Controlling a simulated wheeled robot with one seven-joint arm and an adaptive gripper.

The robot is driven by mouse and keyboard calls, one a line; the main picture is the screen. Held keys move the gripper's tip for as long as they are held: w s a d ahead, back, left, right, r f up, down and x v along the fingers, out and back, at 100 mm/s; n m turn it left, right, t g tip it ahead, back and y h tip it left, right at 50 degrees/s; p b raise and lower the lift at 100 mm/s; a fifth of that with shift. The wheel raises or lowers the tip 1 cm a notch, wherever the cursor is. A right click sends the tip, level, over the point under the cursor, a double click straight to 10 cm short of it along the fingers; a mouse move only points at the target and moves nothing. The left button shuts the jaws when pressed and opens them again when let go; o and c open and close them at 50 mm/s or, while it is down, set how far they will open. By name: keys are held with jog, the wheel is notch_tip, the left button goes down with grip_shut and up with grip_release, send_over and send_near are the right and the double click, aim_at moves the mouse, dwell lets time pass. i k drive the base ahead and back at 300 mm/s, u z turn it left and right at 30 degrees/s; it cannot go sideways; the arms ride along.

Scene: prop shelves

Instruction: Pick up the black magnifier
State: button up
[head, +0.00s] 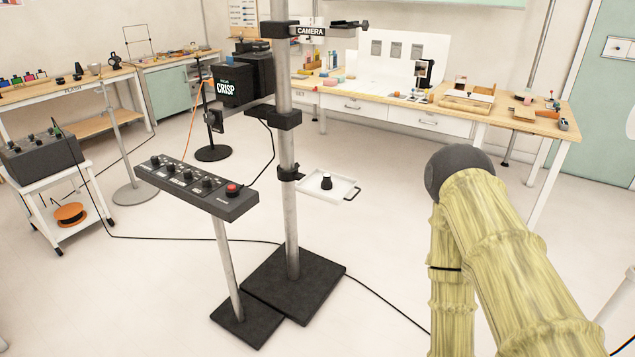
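A small black object (326,181), narrow in the middle like a loupe, stands upright on a small white tray (342,189). It looks most like the black magnifier, but it is too small to be certain. The tray is fixed to the side of a grey vertical pole and has a dark handle at its right. Nothing touches the black object. My arm, in a yellowish sleeve, shows at the lower right, well apart from the tray. My gripper is out of view.
The camera pole (288,150) stands on a black base plate (294,284). A control panel (197,187) with knobs and a red button stands left of the tray. A cable crosses the floor. A cluttered wooden bench (500,118) is behind. Floor right of the pole is clear.

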aim_at(327, 184)
jog(key=u, duration=0.45)
jog(key=i, duration=0.6)
jog(key=u, duration=0.35)
